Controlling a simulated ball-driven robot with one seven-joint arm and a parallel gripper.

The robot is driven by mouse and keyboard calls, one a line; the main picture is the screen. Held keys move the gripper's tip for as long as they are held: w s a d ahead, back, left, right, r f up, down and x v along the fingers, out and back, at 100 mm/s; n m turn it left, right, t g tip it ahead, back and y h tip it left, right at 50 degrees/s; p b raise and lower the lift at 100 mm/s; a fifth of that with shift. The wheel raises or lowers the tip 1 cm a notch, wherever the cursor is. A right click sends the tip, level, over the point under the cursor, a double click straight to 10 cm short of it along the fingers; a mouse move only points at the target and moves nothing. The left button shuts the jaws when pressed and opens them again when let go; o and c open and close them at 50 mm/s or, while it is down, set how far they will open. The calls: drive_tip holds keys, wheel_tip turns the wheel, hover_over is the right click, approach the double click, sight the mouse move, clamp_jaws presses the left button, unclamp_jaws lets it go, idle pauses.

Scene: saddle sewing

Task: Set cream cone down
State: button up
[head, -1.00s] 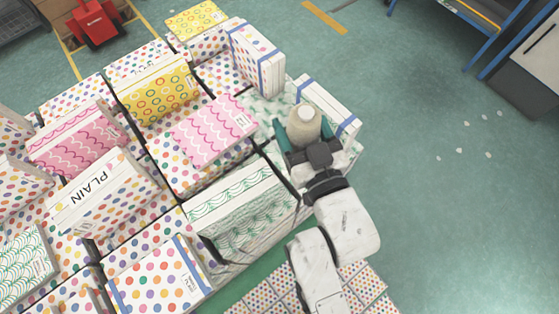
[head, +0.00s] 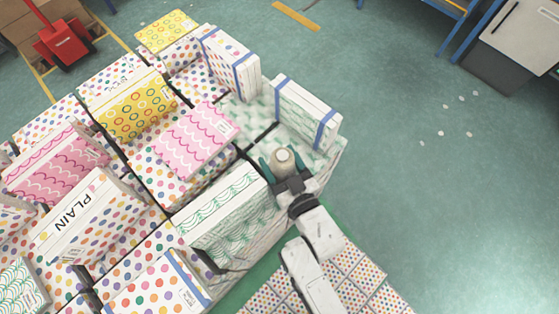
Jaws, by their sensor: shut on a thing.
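The cream cone (head: 284,157) is seen from above, with its pale round top facing the camera. My gripper (head: 285,164) is shut on it, with one dark teal finger on each side. The cone is over the right end of the stacked boxes, between the white box with green waves (head: 225,205) and the upright blue-banded box (head: 308,110). The cone's lower part is hidden by my gripper, and I cannot tell whether it touches the surface under it.
A green-patterned top (head: 250,112) lies behind the cone, partly bare. A pink wavy box (head: 198,138) and a yellow ringed box (head: 135,105) stand to the left. A red pallet jack (head: 65,42) is at the far left.

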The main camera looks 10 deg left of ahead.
drive_tip(key=shift+f, duration=0.55)
drive_tip(key=shift+f, duration=0.2)
drive_tip(key=o, duration=0.9)
drive_tip(key=shift+r, duration=0.15)
drive_tip(key=b+v, duration=0.2)
drive_tip(key=v, duration=1)
